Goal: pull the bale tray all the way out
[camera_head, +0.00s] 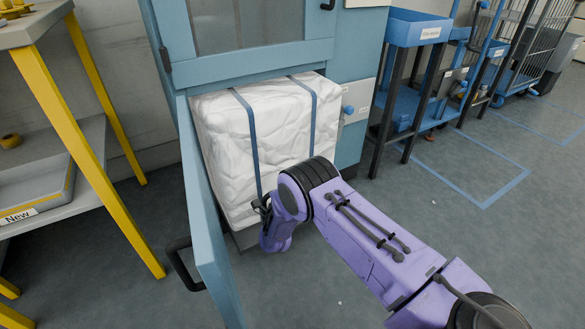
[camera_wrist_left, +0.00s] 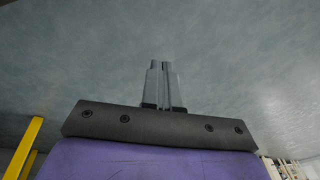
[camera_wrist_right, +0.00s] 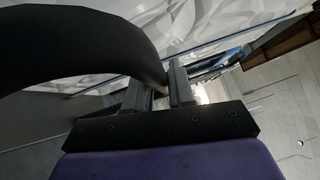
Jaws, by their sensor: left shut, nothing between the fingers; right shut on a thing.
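A white wrapped bale (camera_head: 225,130) with two blue straps sits in the open bay of the blue press (camera_head: 250,62). A strip of the grey bale tray (camera_head: 247,238) shows under its front edge; the rest is hidden by the bale and my right arm. My right gripper (camera_head: 262,207) is low at the bale's front. In the right wrist view its fingers (camera_wrist_right: 158,90) are shut on a thick dark curved handle (camera_wrist_right: 85,45). My left gripper (camera_wrist_left: 162,68) is shut and empty over bare floor, outside the head view.
The press's blue door (camera_head: 208,235) stands open on the left, with a black handle (camera_head: 181,264). A yellow-legged shelf (camera_head: 95,150) stands further left. Blue carts (camera_head: 405,95) stand at the back right. Floor to the right (camera_head: 470,240) is clear.

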